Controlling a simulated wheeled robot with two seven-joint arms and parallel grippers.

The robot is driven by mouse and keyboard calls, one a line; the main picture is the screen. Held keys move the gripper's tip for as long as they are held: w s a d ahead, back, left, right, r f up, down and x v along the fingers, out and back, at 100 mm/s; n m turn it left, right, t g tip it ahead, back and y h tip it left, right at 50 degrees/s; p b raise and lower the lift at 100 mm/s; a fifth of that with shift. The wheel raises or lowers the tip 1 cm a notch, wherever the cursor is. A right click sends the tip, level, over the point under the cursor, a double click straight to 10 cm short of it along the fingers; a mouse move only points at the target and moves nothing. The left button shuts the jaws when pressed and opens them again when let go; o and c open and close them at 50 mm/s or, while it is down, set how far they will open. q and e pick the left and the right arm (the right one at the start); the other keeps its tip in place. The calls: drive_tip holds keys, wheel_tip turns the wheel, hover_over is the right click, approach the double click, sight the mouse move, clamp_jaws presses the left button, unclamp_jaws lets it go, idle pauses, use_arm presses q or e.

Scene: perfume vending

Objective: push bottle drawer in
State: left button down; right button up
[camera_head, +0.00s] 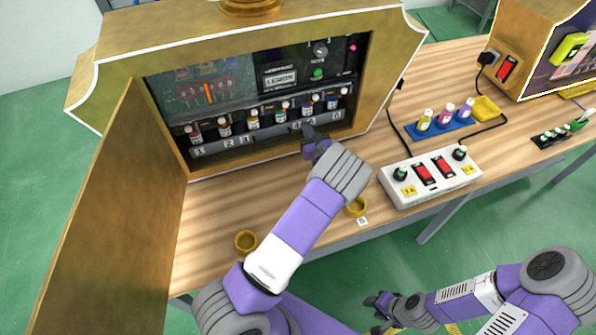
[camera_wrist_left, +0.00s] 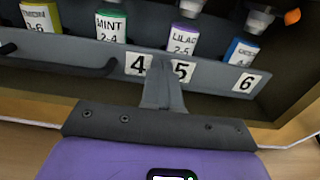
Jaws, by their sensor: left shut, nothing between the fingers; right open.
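The bottle drawer is a dark grey strip with number labels and a row of small bottles behind it, low inside the gold cabinet (camera_head: 110,70). Its front (camera_head: 268,137) also shows in the left wrist view (camera_wrist_left: 215,77), with labels 4, 5 and 6. I cannot tell how far out it sits. My left gripper (camera_head: 309,132) is shut and empty at this front. In the left wrist view its fingertips (camera_wrist_left: 163,68) overlap the front between labels 4 and 5; contact is unclear. My right gripper (camera_head: 376,303) is open and empty, low, off the table's front.
A gold door (camera_head: 110,215) stands open at the left. A white switch box (camera_head: 430,176), a blue tray (camera_head: 440,123) with bottles and yellow rings (camera_head: 246,241) are on the table. Black cables run across the right side. Bare wood lies before the cabinet.

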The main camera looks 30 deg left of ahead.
use_arm(q)
drive_tip(key=p+v, duration=0.3)
drive_tip(key=v, duration=0.9)
idle(0.4)
